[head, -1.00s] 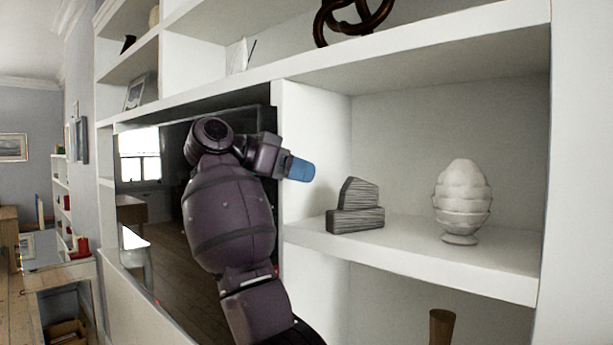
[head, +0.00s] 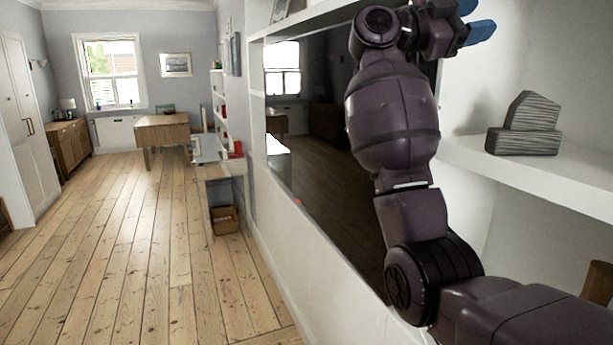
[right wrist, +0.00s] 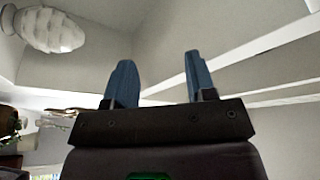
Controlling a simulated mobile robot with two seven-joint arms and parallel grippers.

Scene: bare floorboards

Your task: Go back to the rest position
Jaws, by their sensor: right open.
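My right gripper (head: 480,22) is raised at the top right of the head view, with its blue fingertips pointing right, in front of the white shelving. In the right wrist view the two blue fingers (right wrist: 160,82) stand well apart with nothing between them. My right arm reaches up from the lower right, in front of a dark television screen. My left gripper is not in view.
A grey striped ornament (head: 527,127) stands on the white shelf (head: 475,158) right of my arm. A white egg-shaped ornament (right wrist: 52,30) shows in the right wrist view. The television (head: 315,150) is close behind my arm. Open floorboards (head: 150,240) stretch away on the left.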

